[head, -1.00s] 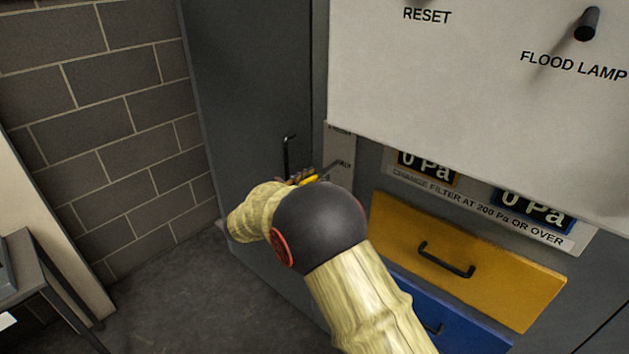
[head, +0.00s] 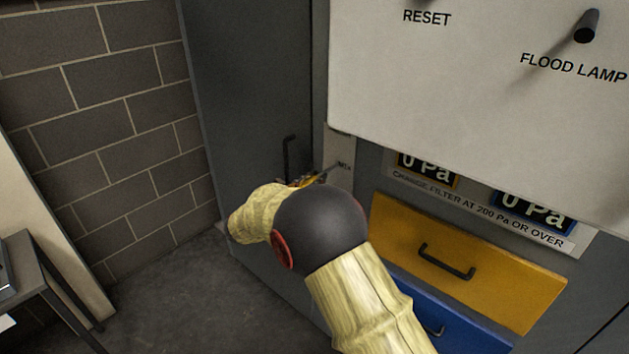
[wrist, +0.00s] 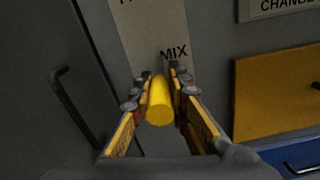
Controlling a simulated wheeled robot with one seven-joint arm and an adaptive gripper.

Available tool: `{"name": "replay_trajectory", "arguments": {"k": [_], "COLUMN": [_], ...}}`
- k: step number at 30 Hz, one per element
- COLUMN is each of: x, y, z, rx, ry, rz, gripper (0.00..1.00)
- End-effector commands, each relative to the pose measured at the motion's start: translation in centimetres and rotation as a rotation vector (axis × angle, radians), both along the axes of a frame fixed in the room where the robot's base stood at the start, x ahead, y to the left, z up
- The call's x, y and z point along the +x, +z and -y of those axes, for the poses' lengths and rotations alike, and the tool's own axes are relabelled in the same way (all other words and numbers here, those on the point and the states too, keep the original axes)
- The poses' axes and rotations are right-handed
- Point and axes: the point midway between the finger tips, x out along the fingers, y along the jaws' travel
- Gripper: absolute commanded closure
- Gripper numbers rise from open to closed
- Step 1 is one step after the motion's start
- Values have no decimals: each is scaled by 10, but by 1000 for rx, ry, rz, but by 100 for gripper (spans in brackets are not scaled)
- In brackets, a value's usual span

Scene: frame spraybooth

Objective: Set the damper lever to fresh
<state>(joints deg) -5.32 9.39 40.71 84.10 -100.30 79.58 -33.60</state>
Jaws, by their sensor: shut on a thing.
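The damper lever has a yellow round handle (wrist: 159,103), seen nearly end-on in the wrist view. My gripper (wrist: 160,88) has its fingers on both sides of this handle and is shut on it. The pale label plate (wrist: 150,30) lies behind it, with the word MIX just above and right of the handle. Other lettering at the plate's top is cut off. In the head view my gripper (head: 306,181) is mostly hidden behind my wrist, beside the plate (head: 340,150). Only a bit of yellow shows there, and the lever's pivot is hidden.
A dark door handle (head: 287,157) stands close left of my gripper. A yellow drawer (head: 500,270) and a blue drawer (head: 455,328) are at lower right. A white control panel (head: 460,90) juts out above. Open floor (head: 190,310) lies at lower left.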

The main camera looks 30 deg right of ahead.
Motion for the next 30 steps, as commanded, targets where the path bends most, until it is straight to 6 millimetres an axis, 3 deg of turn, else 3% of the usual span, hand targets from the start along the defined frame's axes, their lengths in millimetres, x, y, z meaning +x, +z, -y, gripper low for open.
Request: {"name": "replay_trajectory", "arguments": {"k": [19,30], "x": [0,0], "y": [2,22], "z": [0,1], "rx": [9,127], "ry": [0,-1], "rz": [-3,-46], "gripper": [100,100]}}
